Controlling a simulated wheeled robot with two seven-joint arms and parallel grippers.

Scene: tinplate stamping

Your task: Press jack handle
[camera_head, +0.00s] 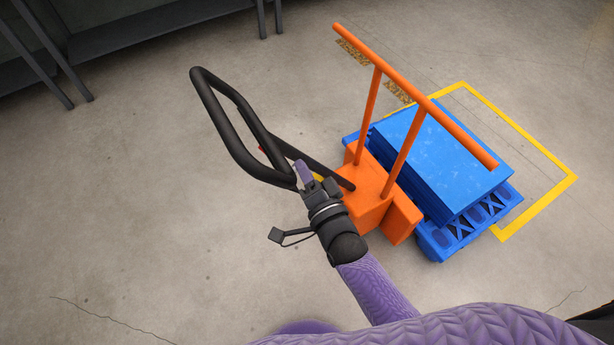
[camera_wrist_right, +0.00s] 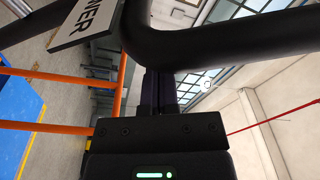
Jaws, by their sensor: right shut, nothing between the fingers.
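The jack handle (camera_head: 250,135) is a black loop on a black shaft that runs down to an orange pallet jack body (camera_head: 370,190). My right gripper (camera_head: 303,170) is at the lower end of the loop, where the shaft begins. Its fingers are shut with nothing between them. In the right wrist view the shut fingers (camera_wrist_right: 160,88) point at the black handle bar (camera_wrist_right: 200,48), which crosses just beyond their tips. I cannot tell whether they touch it. My left gripper is not in view.
An orange rail (camera_head: 415,95) rises from the jack. A dark bench (camera_head: 130,35) stands at the upper left. The floor left of the handle is clear.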

